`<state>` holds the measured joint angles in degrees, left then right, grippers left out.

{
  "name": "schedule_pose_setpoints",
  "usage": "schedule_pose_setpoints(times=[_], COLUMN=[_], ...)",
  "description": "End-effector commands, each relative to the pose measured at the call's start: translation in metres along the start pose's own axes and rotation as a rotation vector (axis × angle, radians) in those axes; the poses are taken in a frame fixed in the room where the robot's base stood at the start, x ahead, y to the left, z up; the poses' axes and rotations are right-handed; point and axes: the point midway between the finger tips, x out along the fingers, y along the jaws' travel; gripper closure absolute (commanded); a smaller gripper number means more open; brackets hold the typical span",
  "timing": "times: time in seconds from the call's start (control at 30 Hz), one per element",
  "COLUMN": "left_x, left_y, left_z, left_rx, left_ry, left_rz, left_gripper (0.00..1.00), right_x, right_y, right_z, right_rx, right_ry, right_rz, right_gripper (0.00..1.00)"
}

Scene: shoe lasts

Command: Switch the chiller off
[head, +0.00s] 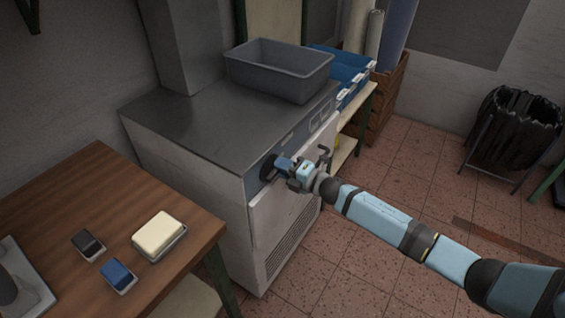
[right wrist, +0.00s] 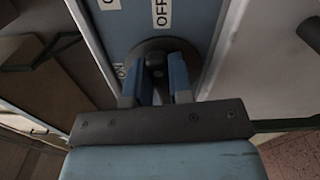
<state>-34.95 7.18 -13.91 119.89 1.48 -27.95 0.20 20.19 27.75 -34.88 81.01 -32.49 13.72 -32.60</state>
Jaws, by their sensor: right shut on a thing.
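The chiller (head: 205,137) is a pale cabinet with a dark grey top and a blue panel strip along its upper front. A round dark switch knob (head: 267,166) sits at the left end of that strip; it also shows in the right wrist view (right wrist: 157,46), with OFF printed above it and ON at its left. My right gripper (head: 281,164) is at the knob, its two blue fingers (right wrist: 162,82) shut on the knob's grip. The fingers hide part of the grip, so I cannot tell its exact setting. My left gripper is not in view.
A grey bin (head: 279,72) stands on the chiller's top. A wooden table (head: 60,215) at the left holds a cream block in a tray (head: 160,238) and two small brushes or blocks. Blue crates (head: 350,75) stand behind. The tiled floor at the right is open, up to a black bag stand (head: 515,130).

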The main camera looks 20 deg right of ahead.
Motion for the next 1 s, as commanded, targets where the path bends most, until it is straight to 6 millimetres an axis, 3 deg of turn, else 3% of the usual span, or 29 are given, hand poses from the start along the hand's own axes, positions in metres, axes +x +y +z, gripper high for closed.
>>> schedule_pose_setpoints(times=[0.33,0.87,0.9,1.0], left_x=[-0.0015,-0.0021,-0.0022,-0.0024], left_y=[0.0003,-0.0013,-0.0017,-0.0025], left_z=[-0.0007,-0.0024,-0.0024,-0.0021], left_rx=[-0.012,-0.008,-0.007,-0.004], left_ry=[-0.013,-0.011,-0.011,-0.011], left_rz=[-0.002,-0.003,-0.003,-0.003], left_gripper=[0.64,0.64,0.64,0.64], right_x=[-0.0001,0.0000,0.0000,0.0000], right_y=[-0.0021,-0.0031,-0.0032,-0.0032], right_z=[0.0006,0.0001,0.0001,0.0001], right_rx=[0.140,0.165,0.165,0.164], right_ry=[-0.001,0.000,0.000,0.000], right_rz=[0.000,0.001,0.001,0.000], right_gripper=[1.00,1.00,0.75,0.54])
